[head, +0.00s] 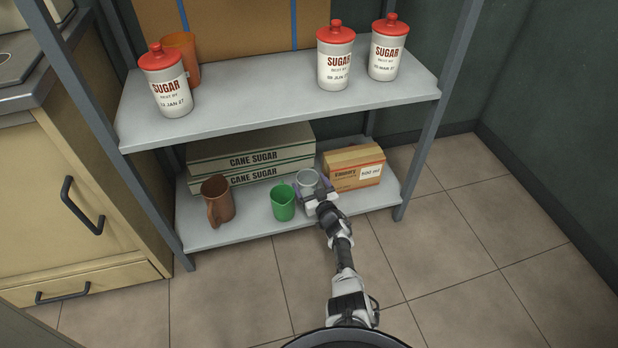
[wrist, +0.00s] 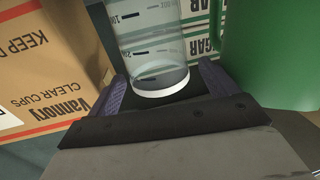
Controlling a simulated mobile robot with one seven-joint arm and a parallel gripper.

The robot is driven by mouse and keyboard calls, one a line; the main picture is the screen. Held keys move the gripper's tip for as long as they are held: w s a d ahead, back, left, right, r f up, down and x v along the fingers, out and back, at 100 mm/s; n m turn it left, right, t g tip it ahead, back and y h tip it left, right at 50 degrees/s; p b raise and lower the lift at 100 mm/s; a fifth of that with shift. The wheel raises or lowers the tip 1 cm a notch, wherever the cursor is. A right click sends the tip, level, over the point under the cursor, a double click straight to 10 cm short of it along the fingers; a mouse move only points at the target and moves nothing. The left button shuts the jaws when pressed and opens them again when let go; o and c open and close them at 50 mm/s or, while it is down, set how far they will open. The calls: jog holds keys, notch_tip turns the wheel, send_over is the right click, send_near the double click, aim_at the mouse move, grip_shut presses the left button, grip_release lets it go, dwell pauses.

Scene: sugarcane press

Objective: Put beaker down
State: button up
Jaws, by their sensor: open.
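A clear beaker (head: 307,178) with measuring marks is on the lower shelf (head: 232,234), between the green cup and the small carton. In the wrist view the beaker (wrist: 150,45) sits between the two purple-padded fingers, with its pale round end near the palm. My gripper (head: 313,188) is open around the beaker, reaching in from the front of the shelf. Its fingers (wrist: 163,82) lie on either side of the glass, with slight gaps visible. The beaker's contact with the shelf is hidden by my gripper in the head view.
A green cup (head: 283,203) stands close to the left, a brown jug (head: 217,200) farther left. A cup carton (head: 353,168) is close on the right. Cane sugar boxes (head: 250,160) lie behind. The upper shelf (head: 255,95) holds sugar jars (head: 336,60) overhead. Floor in front is clear.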

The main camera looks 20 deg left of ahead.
jog(key=p+v, duration=0.1)
jog(key=v, duration=0.1)
jog(key=p+v, duration=0.2)
jog(key=shift+d+r, duration=0.1)
jog(key=shift+r, duration=0.3)
jog(key=shift+p+v, duration=0.35)
jog(key=shift+v, duration=0.5)
jog(key=shift+f, duration=0.15)
